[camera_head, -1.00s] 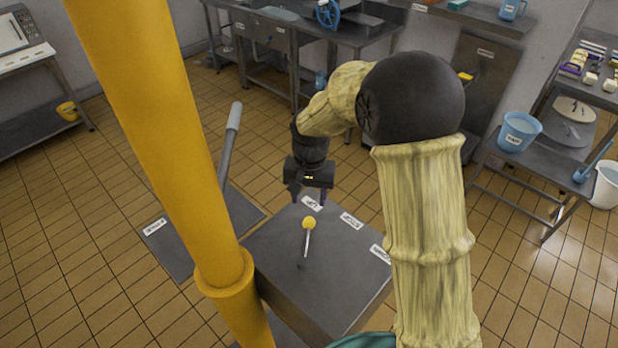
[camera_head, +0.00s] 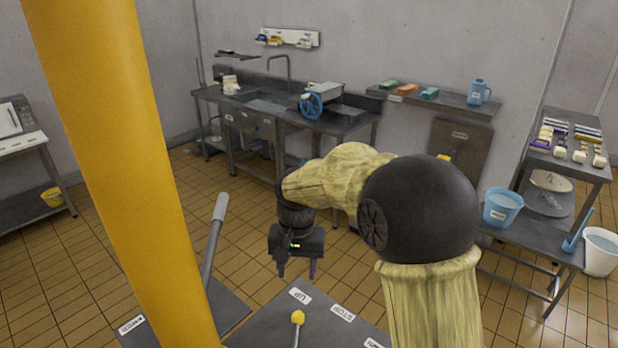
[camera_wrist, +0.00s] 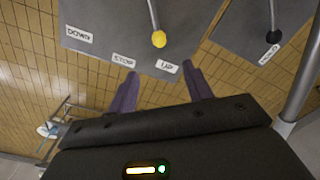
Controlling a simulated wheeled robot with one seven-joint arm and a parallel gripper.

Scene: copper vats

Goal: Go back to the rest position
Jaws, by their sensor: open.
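My gripper (camera_head: 297,270) is open and empty in the head view, above the far edge of a grey control box (camera_head: 262,325). In the wrist view its two purple fingers (camera_wrist: 164,82) stand apart with nothing between them. A lever with a yellow knob (camera_head: 298,317) rises from the box. The knob also shows in the wrist view (camera_wrist: 159,39), beyond the fingertips and apart from them. Labels on the box read UP (camera_wrist: 167,67), STOP (camera_wrist: 123,60) and DOWN (camera_wrist: 78,33). The knob is closest to the UP label.
A yellow post (camera_head: 120,160) stands at the left. A long grey lever (camera_head: 213,240) rises beside the box. A sink bench (camera_head: 345,122) stands at the back. At right are a bucket table (camera_head: 540,250), a blue bucket (camera_head: 502,207) and a white bucket (camera_head: 600,250). Tiled floor lies between.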

